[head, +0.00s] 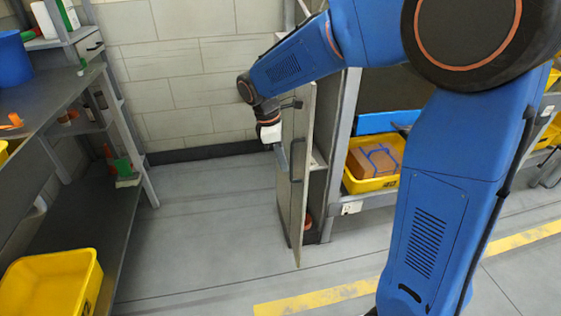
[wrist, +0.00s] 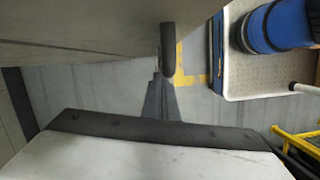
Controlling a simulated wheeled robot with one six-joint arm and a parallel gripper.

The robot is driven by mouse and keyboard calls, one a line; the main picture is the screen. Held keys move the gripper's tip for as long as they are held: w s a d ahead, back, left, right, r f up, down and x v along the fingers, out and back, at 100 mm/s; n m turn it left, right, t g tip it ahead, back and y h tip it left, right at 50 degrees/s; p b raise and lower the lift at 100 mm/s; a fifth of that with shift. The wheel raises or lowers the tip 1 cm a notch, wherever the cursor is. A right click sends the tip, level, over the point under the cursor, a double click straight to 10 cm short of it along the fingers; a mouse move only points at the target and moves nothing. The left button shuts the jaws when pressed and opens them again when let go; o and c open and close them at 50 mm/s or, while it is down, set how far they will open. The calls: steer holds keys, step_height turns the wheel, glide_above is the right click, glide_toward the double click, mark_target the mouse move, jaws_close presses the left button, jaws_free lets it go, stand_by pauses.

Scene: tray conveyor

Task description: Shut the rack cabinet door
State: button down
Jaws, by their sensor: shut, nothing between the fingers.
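The rack cabinet door (head: 299,225) stands open, its edge jutting out from the end of the rack. The door has a dark bar handle (head: 297,160). In the wrist view the door panel (wrist: 80,28) fills the upper left, with the handle (wrist: 168,48) at its edge. My gripper (head: 284,160) is shut and empty, pointing down on the left side of the door, close to the handle. In the wrist view my gripper (wrist: 158,95) lies just below the handle; I cannot tell whether it touches the door.
An orange-red item (head: 308,222) shows low inside the cabinet. To the right, a yellow bin (head: 372,186) holding a box sits on the rack. A workbench (head: 60,90) with a yellow bin (head: 50,285) below stands at the left. The floor (head: 210,230) between is clear.

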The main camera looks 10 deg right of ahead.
mark_target(309, 161)
steer(key=shift+d, duration=0.1)
steer(key=d+n, duration=0.2)
steer(key=s+d+n+t, duration=0.1)
steer(key=d+n, duration=0.1)
steer(key=d, duration=0.1)
steer(key=s+d+n, duration=0.1)
steer(key=d+n, duration=0.1)
steer(key=shift+d+t, duration=0.2)
steer(key=shift+t, duration=0.1)
steer(key=w+d+n+t+y, duration=0.1)
steer(key=w+d+n, duration=0.5)
steer(key=d, duration=0.5)
steer(key=shift+w+d, duration=0.35)
steer(key=shift+w, duration=0.5)
steer(key=shift+w+r, duration=0.1)
